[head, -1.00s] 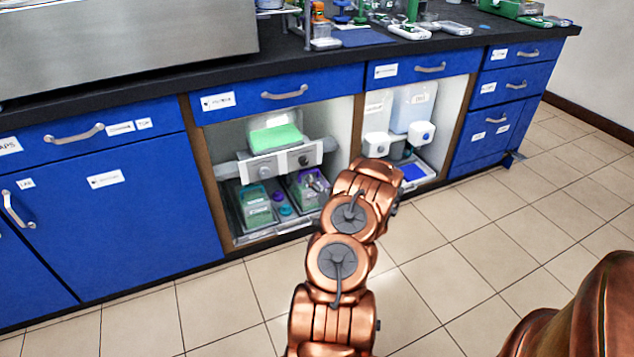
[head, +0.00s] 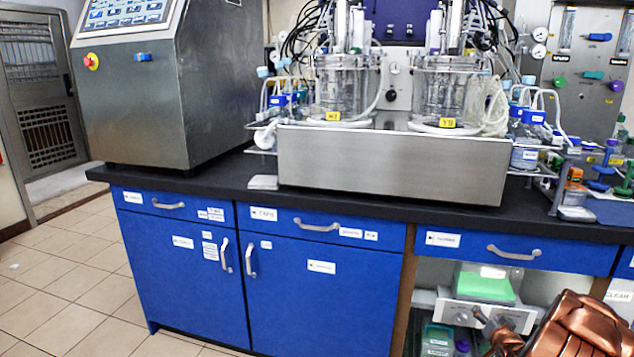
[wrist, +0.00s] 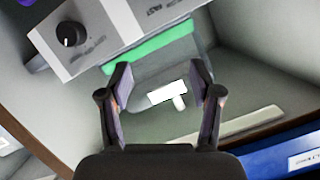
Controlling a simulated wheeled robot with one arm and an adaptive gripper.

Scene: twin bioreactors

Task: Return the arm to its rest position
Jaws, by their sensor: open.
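My copper arm (head: 575,330) shows at the lower right of the head view, in front of the open cabinet bay. In the wrist view my gripper (wrist: 160,85) is open, its two dark fingers spread apart with nothing held between them. It faces the inside of the bay, seen at a tilt. A clear container with a green band (wrist: 150,48) and a white label (wrist: 168,93) lies beyond the fingertips. I cannot tell whether the fingers touch it. In the head view the gripper is small and hard to make out.
The grey device with a knob (wrist: 92,28) is close to the left finger. A blue drawer front (wrist: 285,150) is at the lower right of the wrist view. The black bench (head: 370,200) carries twin glass reactors (head: 340,85).

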